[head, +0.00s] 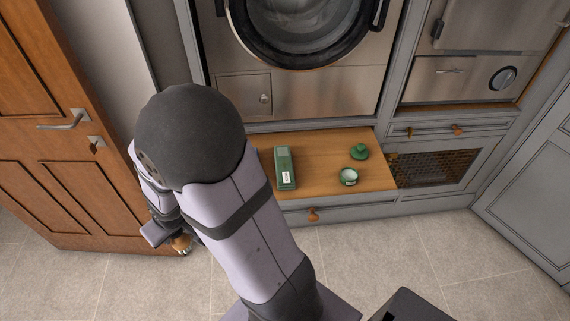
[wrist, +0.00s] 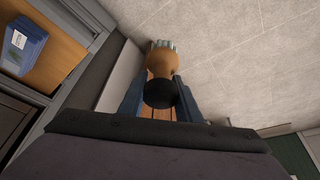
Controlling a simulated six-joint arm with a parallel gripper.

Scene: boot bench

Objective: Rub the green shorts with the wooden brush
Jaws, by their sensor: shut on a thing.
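My gripper (head: 168,236) is low at the left, beside the bench and above the floor, partly hidden by my own arm. In the wrist view my gripper (wrist: 157,88) is shut on the wooden brush (wrist: 162,61), with a finger on each side. The brush has a rounded tan wooden body, a dark round end towards the camera and pale grey-green bristles at the far end. It also shows in the head view as a small brown piece (head: 181,243).
A wooden door (head: 75,140) stands at the left. A dark green patch (wrist: 296,155) at the wrist view's right edge is unclear.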

